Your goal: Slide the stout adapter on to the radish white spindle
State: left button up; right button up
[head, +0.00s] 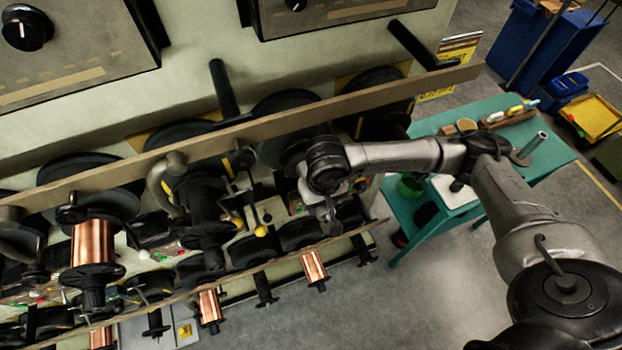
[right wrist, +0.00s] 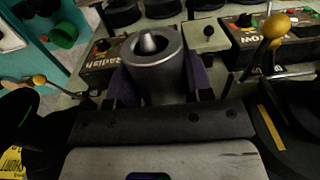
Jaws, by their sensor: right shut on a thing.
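In the right wrist view my right gripper (right wrist: 155,85) is shut on the stout adapter (right wrist: 152,70), a thick grey metal sleeve with its open end toward the camera. A pale pointed spindle tip (right wrist: 149,43) shows inside the adapter's bore. How far the adapter sits down over the spindle is hidden. A panel marked "Radish" (right wrist: 103,70) is just left of the adapter. In the head view my right gripper (head: 327,208) is low at the machine's front, beyond the long rail. The adapter is hard to make out there. My left gripper is not in view.
A long wooden rail (head: 240,137) crosses the machine front near my right arm. Copper spools (head: 93,243) and black spindles stand along the rows. A yellow-knobbed lever (right wrist: 275,28) rises at the right.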

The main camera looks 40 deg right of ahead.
grip_shut()
jog(key=shift+w, duration=0.1)
jog(key=shift+w, duration=0.1)
jog(key=shift+w+d+b, duration=0.3)
jog(key=shift+w+b, duration=0.4)
jog(key=o, duration=1)
grip_release()
jog(key=shift+s, duration=0.1)
